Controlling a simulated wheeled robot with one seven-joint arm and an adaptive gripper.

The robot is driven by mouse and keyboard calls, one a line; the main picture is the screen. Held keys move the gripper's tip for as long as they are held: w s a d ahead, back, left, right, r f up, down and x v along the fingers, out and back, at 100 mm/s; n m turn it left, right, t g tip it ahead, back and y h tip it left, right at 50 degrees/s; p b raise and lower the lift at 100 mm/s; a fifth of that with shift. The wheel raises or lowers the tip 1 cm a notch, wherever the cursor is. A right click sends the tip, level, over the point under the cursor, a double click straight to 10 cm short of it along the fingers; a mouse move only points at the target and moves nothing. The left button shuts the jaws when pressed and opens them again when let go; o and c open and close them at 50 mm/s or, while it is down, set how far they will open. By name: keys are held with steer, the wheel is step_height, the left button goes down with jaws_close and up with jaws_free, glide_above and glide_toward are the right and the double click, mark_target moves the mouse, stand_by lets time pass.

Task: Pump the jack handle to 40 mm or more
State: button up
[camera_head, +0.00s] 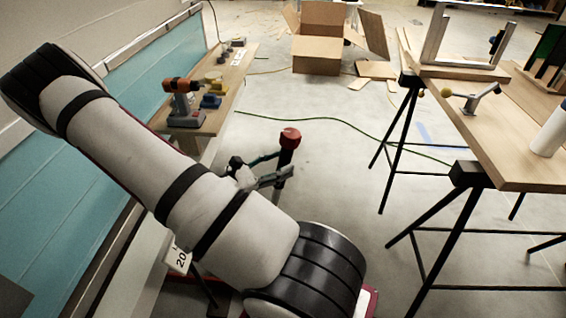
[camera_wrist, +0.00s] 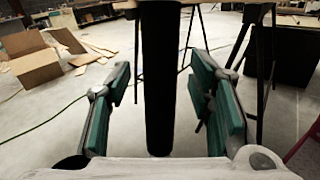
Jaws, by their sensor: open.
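The jack handle is a dark upright rod with a red knob (camera_head: 289,138) on top, in the middle of the head view. In the wrist view it shows as a thick black bar (camera_wrist: 161,80) running down the middle of the picture. My gripper (camera_head: 270,168) is at the rod below the knob in the head view. In the wrist view my gripper's (camera_wrist: 166,95) two green-padded fingers are spread, one on each side of the bar, with a visible gap on both sides. The jack body is largely hidden behind my arm.
A wooden bench (camera_head: 222,98) with an orange drill (camera_head: 183,100) stands left, beside a teal-panelled wall. A trestle table (camera_head: 510,140) stands right. A cardboard box (camera_head: 318,40) lies at the back. A card with "20" (camera_head: 179,257) is partly hidden by my arm. Floor between bench and table is mostly clear.

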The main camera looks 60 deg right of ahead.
steer(key=shift+x, duration=0.95)
